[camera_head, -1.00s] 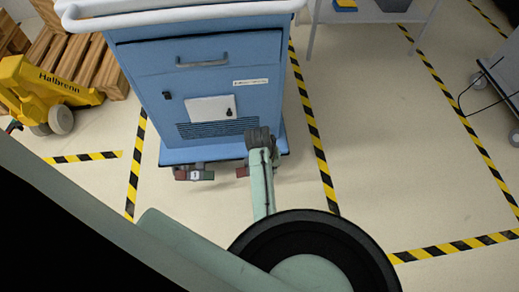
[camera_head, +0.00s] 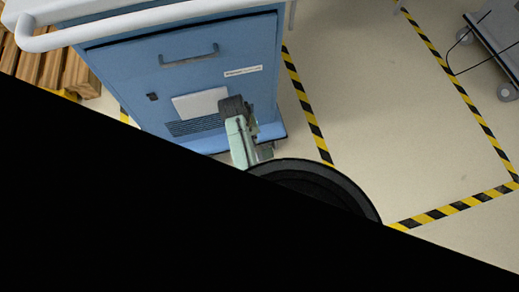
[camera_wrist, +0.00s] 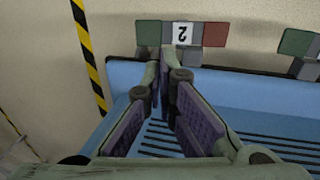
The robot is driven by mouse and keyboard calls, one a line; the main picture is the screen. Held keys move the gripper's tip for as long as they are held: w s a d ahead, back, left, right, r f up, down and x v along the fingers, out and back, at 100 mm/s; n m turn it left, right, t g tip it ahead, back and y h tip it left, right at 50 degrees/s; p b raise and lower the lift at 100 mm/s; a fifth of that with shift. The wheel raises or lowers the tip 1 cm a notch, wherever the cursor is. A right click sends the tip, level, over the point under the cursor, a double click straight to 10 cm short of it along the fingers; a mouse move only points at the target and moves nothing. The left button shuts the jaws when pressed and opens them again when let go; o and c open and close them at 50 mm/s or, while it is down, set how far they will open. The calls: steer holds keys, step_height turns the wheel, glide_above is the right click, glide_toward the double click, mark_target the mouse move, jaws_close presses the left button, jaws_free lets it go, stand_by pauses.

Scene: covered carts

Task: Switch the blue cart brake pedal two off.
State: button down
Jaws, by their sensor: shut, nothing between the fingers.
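In the wrist view, the brake pedal marked 2 (camera_wrist: 183,33) appears upside down at the top, with a green end (camera_wrist: 149,34) on the left and a red end (camera_wrist: 215,35) on the right. It sits at the edge of the blue cart's base (camera_wrist: 245,92). My gripper (camera_wrist: 167,58) is shut and empty, its tips overlapping the pedal's lower edge between the green end and the label. I cannot tell whether they touch it. In the head view, the blue cart (camera_head: 214,68) stands ahead, and my own body hides the pedals.
Another pedal with a green end (camera_wrist: 297,43) is at the right edge of the wrist view. A grey cart (camera_head: 497,45) stands far right. Wooden pallets (camera_head: 55,68) are at the far left. The floor right of the blue cart (camera_head: 375,110) is clear, marked with striped tape.

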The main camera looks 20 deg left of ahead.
steer(key=x, duration=1.4)
steer(key=shift+b, duration=0.35)
steer(key=shift+w+d+f+g+y+p, duration=0.3)
steer(key=shift+g+y+p, duration=0.15)
steer(key=shift+y, duration=0.35)
steer(key=shift+w+d+f+g+y, duration=0.1)
steer(key=shift+d+g+y, duration=0.05)
steer(key=shift+g+y, duration=0.15)
steer(key=shift+w+d+f+g+y, duration=0.15)
steer(key=shift+d+f+g+y, duration=0.15)
steer(key=shift+y, duration=0.4)
steer(key=shift+f, duration=0.25)
steer(key=shift+d+f, duration=0.1)
steer(key=shift+f, duration=0.05)
steer(key=shift+w, duration=0.1)
